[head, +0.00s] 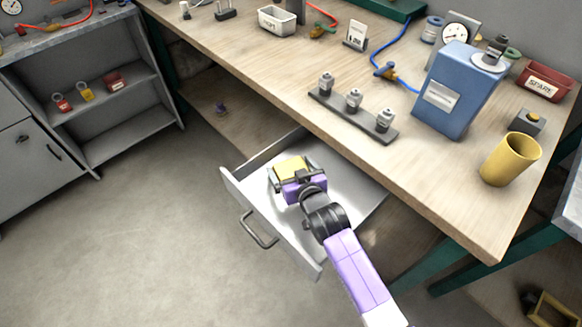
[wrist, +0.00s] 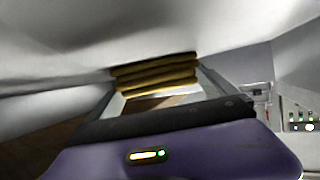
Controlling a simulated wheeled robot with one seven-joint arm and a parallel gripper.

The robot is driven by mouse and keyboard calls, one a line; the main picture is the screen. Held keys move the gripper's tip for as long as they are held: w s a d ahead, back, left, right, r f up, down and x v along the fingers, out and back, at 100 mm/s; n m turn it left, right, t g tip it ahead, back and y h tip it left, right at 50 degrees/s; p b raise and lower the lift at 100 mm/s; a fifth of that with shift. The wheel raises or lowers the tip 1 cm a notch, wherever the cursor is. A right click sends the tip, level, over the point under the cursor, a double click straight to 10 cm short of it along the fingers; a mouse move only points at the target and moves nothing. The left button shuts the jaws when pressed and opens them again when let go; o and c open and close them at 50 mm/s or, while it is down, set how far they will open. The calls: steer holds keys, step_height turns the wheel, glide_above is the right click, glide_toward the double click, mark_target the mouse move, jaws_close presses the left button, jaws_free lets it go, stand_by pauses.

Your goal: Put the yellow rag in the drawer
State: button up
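The yellow rag (head: 291,166) is a folded, layered pad. It lies between the two fingers of my gripper (head: 292,172), over the open drawer. In the wrist view the rag (wrist: 155,74) shows as stacked yellow folds, with one finger against each side, so my gripper (wrist: 160,85) looks shut on it. The drawer (head: 345,188) is pulled out from under the workbench, with pale inner walls and a bar handle on its front. My arm reaches over it from the lower right. Whether the rag touches the drawer floor I cannot tell.
The wooden workbench (head: 250,70) overhangs the drawer's back. On it are a blue canister (head: 455,90), a yellow cup (head: 508,160) and a dark rack (head: 352,115) with small fittings. A grey shelf unit (head: 100,100) stands left. The floor (head: 130,240) left of the drawer is clear.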

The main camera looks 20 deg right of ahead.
steer(key=shift+r, duration=0.1)
steer(key=shift+r, duration=0.15)
steer(key=v, duration=0.7)
steer(key=shift+s, duration=0.25)
steer(key=shift+r, duration=0.1)
